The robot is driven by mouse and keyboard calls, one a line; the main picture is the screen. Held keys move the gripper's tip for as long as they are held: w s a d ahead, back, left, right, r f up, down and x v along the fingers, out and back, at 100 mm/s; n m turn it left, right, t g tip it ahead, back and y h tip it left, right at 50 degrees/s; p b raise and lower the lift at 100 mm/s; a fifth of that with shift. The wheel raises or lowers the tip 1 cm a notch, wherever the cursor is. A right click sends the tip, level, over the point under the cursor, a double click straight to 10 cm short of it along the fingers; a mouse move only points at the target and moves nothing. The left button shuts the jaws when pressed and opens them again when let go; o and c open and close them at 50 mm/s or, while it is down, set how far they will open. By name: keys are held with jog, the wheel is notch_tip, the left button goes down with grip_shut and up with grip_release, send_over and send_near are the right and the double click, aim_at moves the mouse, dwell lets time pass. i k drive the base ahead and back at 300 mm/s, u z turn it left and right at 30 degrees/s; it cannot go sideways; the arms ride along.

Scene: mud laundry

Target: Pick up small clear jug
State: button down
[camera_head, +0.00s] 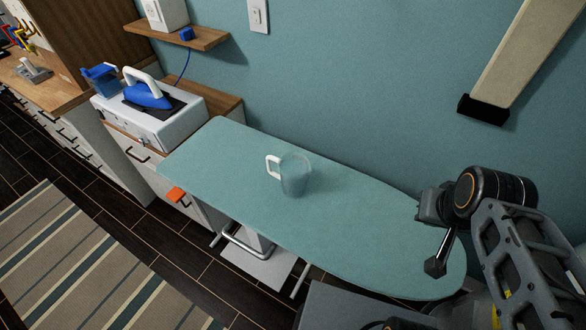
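The small clear jug (296,176) stands upright on the teal ironing board (350,228), near its middle. Its white handle (272,166) points left in the picture. My gripper (435,266) is at the right, over the right end of the board. It is apart from the jug, with a wide stretch of bare board between them. Its fingers are dark and small here, so I cannot tell whether they are open or shut. No thing shows in it.
A blue iron (148,95) rests on a white steam unit (150,125) left of the board. A wooden shelf (180,40) is on the wall above. An orange object (178,195) hangs near the board's left edge. A striped rug (85,265) covers the floor.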

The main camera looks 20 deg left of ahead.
aim_at(295, 170)
jog(key=k, duration=0.5)
jog(key=u, duration=2.4)
jog(key=i, duration=0.25)
jog(key=z, duration=0.25)
